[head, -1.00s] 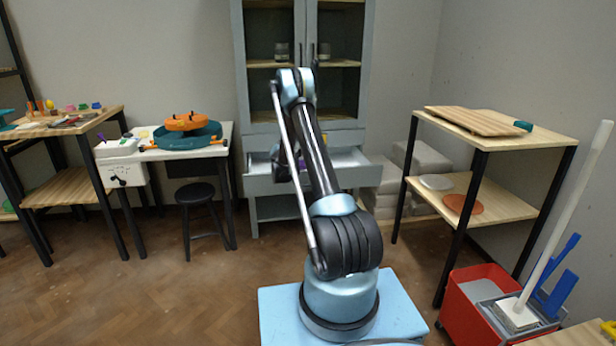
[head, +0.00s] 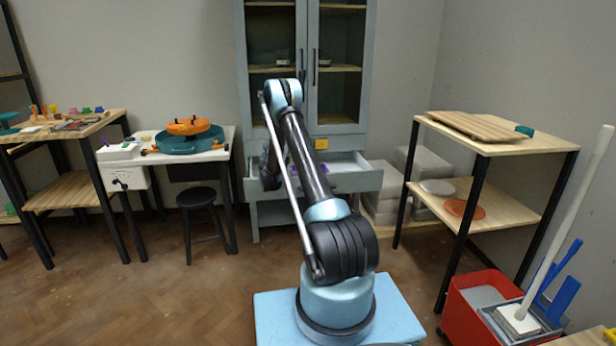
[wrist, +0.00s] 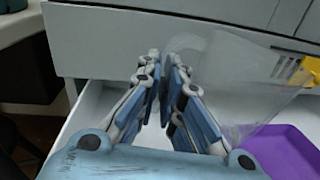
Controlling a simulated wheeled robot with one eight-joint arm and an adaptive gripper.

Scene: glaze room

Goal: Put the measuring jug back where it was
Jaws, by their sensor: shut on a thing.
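A clear, see-through measuring jug (wrist: 235,80) shows in the wrist view, to the right of the fingers. My gripper (wrist: 165,78) is shut on its near side. The jug is above an open drawer, and its outline is faint against the grey cabinet. The open drawer (head: 357,182) is pulled out from the grey cabinet (head: 346,128) in the head view; its pale inside (wrist: 92,103) shows in the wrist view. In the head view my arm hides most of the gripper, and I cannot make out the jug there.
A purple container (wrist: 285,150) lies in the drawer at the right. A black stool (head: 198,197) and a white table (head: 222,150) stand left. A wooden shelf unit (head: 525,200) stands right.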

